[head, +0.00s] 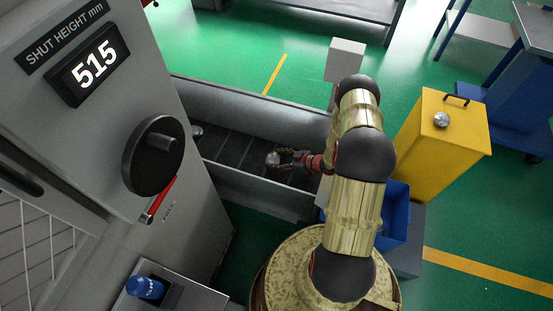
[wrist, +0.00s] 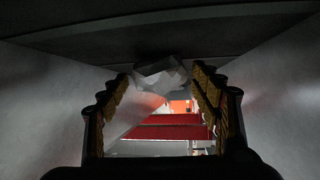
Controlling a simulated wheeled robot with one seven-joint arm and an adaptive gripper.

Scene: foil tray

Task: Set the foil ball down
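The foil ball (head: 273,158) is a small crumpled silver lump at the tips of my gripper (head: 284,158) in the head view. It is over the dark slatted bed of a grey-walled trough. In the wrist view the foil ball (wrist: 160,74) sits between the tips of the two dark, ridged fingers of my gripper (wrist: 163,80), with a finger against each side. The gripper looks shut on it. Whether the ball touches the bed below cannot be told.
The trough's grey walls (head: 255,187) run close on both sides of my gripper. A yellow cabinet (head: 437,150) with a shiny silver lump (head: 441,120) on top stands at right. A blue bin (head: 394,215) is behind my arm. A grey machine with a black handwheel (head: 153,155) stands left.

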